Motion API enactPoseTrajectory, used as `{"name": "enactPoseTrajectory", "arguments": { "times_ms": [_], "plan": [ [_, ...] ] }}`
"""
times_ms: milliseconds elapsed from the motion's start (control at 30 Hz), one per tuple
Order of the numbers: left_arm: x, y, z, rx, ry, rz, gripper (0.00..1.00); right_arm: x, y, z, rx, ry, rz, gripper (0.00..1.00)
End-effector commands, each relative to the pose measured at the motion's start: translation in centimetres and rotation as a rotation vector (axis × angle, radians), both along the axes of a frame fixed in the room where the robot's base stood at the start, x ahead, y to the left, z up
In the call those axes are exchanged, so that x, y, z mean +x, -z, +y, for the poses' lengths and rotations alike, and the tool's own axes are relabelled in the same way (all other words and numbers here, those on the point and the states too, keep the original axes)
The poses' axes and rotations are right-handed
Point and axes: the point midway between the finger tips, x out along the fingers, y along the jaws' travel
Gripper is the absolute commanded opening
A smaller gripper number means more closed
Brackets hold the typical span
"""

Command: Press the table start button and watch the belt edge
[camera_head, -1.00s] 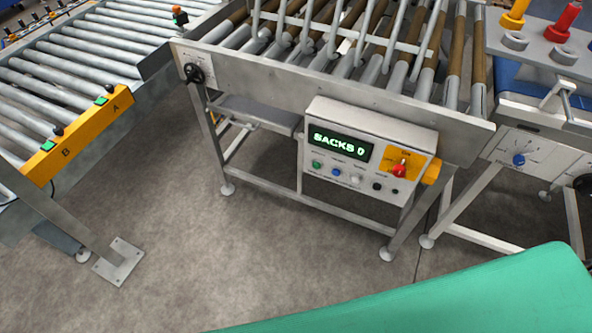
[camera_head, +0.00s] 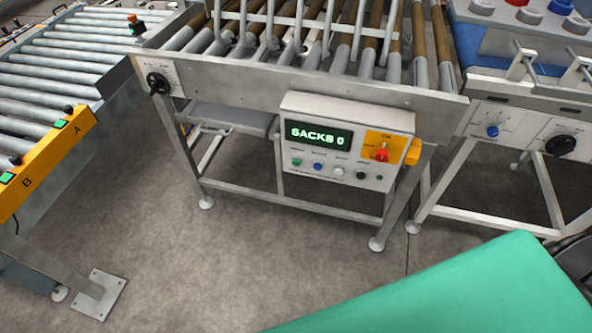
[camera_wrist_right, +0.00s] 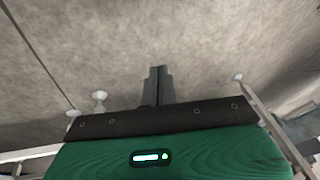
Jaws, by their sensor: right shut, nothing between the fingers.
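The control box (camera_head: 345,104) hangs on the front of the roller table (camera_head: 300,78) in the head view. Its display (camera_head: 318,136) reads SACKS 0 in green. Below the display are a green button (camera_head: 297,162), a blue button (camera_head: 317,166), a white button (camera_head: 339,171) and dark ones; their labels are too small to read. A red knob (camera_head: 382,154) sits on a yellow plate. A blue belt (camera_head: 470,46) shows at the upper right, its edge partly behind a metal frame. My right gripper (camera_wrist_right: 157,70) is shut and empty over bare floor in the right wrist view. My left gripper is out of view.
A roller conveyor (camera_head: 58,62) with a yellow A/B button panel (camera_head: 48,160) stands at the left. At the right, a panel (camera_head: 520,130) carries a blue knob and a black knob. Table legs stand on the floor. Grey floor (camera_head: 240,260) before the table is clear.

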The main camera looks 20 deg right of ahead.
Motion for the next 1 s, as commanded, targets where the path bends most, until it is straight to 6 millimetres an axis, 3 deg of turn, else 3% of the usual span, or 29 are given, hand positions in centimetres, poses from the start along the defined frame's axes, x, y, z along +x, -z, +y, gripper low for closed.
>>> {"name": "enactPoseTrajectory", "arguments": {
  "times_ms": [33,167,267,400,500,633,800,1000],
  "plan": [
    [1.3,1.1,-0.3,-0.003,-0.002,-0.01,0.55,3.9,0.1,1.1,0.062,0.094,-0.058,0.0],
    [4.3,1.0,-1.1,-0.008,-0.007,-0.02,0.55,12.2,-3.0,3.1,0.251,0.341,-0.177,0.0],
    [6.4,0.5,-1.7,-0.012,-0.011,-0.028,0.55,18.3,-6.4,4.2,0.426,0.52,-0.263,0.0],
    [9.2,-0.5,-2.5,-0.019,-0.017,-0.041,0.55,25.9,-12.5,5.2,0.719,0.751,-0.368,0.0],
    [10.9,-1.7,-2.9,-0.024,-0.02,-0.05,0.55,30.1,-17.8,5.3,0.956,0.888,-0.424,0.0],
    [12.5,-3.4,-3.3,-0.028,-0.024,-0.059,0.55,33.7,-24.5,4.9,1.247,1.009,-0.461,0.0],
    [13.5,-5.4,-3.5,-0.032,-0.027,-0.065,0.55,35.4,-30.6,4.3,1.511,1.08,-0.463,0.0],
    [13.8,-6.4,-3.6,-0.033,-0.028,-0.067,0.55,35.8,-33.0,4.0,1.607,1.098,-0.454,0.0]
  ]
}}
